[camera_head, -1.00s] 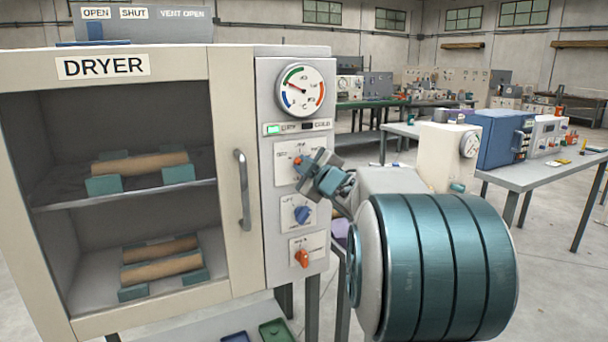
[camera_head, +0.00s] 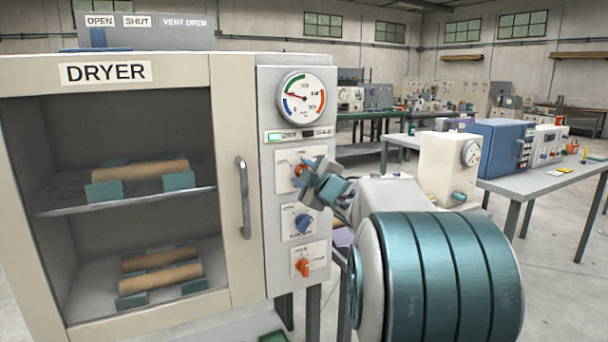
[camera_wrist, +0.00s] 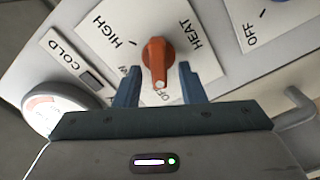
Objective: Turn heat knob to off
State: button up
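The heat knob (camera_wrist: 157,60) is orange with a white dot on its end. In the wrist view the dot points down towards my gripper, at a label starting with O that is partly hidden. My gripper (camera_wrist: 158,68) is open, with one blue finger on each side of the knob and a small gap visible at both sides. In the head view my gripper (camera_head: 318,178) is at the upper knob plate of the dryer panel (camera_head: 268,215) and covers much of it. Only part of the orange heat knob (camera_head: 299,170) shows there.
Below are a blue knob (camera_head: 304,222) and another orange knob (camera_head: 302,267). A dial gauge (camera_head: 302,97) and a lit green lamp (camera_head: 274,136) are above. The dryer's door handle (camera_head: 243,197) sticks out left of the panel.

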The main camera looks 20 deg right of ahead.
jog(key=shift+s, duration=0.1)
jog(key=s, duration=1.3)
jog(key=shift+s+d+p, duration=0.2)
jog(key=shift+s+p, duration=0.1)
jog(key=shift+p, duration=0.05)
jog(key=s+a+f+m+g+p, duration=0.5)
jog(key=s+a+m+g+p, duration=0.1)
jog(key=s+a, duration=0.3)
jog(key=s+a+f+m+g+p, duration=0.5)
jog(key=s+a+g, duration=0.4)
jog(key=s, duration=0.2)
jog(key=m+p, duration=0.1)
jog(key=p, duration=0.1)
jog(key=shift+m+h+p, duration=0.3)
jog(key=shift+m+p, duration=0.1)
